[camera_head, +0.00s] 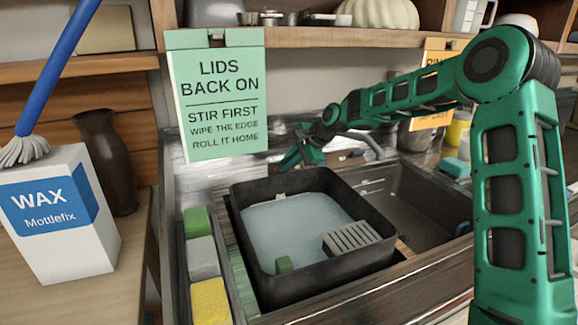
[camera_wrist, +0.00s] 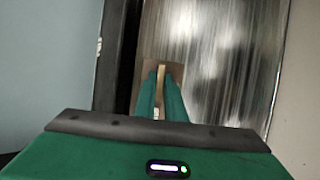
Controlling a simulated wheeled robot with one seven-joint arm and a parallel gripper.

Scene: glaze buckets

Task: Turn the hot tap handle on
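My gripper (camera_head: 302,157) is at the back left of the sink, just behind the black basin (camera_head: 244,203), pointing down and left. In the wrist view its two green fingers (camera_wrist: 161,88) are close together, with a narrow gap. A light tan strip (camera_wrist: 161,84) shows in that gap, in front of a brown block (camera_wrist: 172,66). I cannot tell whether the strip is the hot tap handle or whether the fingers touch it. No tap handle can be clearly made out in the head view; my arm covers part of the sink's back.
The basin holds pale blue water and a grey ribbed block (camera_head: 351,238). Green, grey and yellow blocks (camera_head: 210,300) line the left ledge. A green sign (camera_head: 219,100) hangs from the shelf above. A wax box (camera_head: 62,220) stands left.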

